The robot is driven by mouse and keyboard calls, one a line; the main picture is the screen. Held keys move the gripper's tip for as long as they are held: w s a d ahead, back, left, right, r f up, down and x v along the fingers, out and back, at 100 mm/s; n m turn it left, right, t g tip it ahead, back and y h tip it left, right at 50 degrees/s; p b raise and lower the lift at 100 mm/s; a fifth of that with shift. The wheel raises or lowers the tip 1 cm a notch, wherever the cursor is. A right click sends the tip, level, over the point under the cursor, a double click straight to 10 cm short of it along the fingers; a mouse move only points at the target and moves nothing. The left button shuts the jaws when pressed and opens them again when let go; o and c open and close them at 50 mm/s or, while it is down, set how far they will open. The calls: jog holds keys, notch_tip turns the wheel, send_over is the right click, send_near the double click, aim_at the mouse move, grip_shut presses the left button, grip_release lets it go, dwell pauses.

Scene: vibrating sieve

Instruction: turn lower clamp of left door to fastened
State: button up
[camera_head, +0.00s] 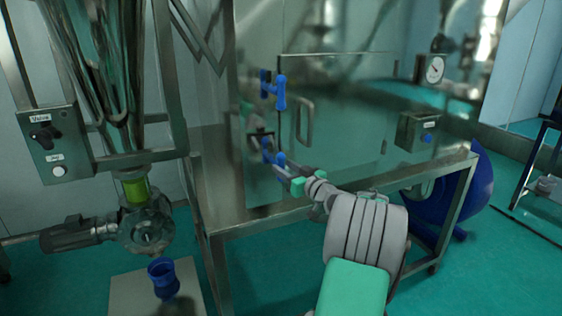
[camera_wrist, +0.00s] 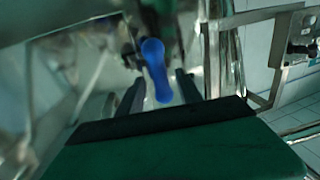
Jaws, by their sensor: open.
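The left door (camera_head: 340,122) is a shiny metal panel with a bar handle, and it looks closed. Two blue clamps sit at its left edge. The lower clamp (camera_head: 268,152) is beside my gripper (camera_head: 284,172); the upper clamp (camera_head: 272,90) is above it. In the wrist view the lower clamp's blue handle (camera_wrist: 155,68) lies between the two dark fingers of my gripper (camera_wrist: 160,90), which are apart. I cannot tell whether the fingers touch the handle. The clamp's far end is blurred.
The cabinet stands on a metal frame table (camera_head: 330,205). A control box (camera_head: 418,132) and a gauge (camera_head: 435,69) are at the right.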

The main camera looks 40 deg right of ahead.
jog(key=shift+w+d+p, duration=0.1)
jog(key=shift+w+p, duration=0.2)
jog(key=shift+w, duration=0.95)
grip_shut()
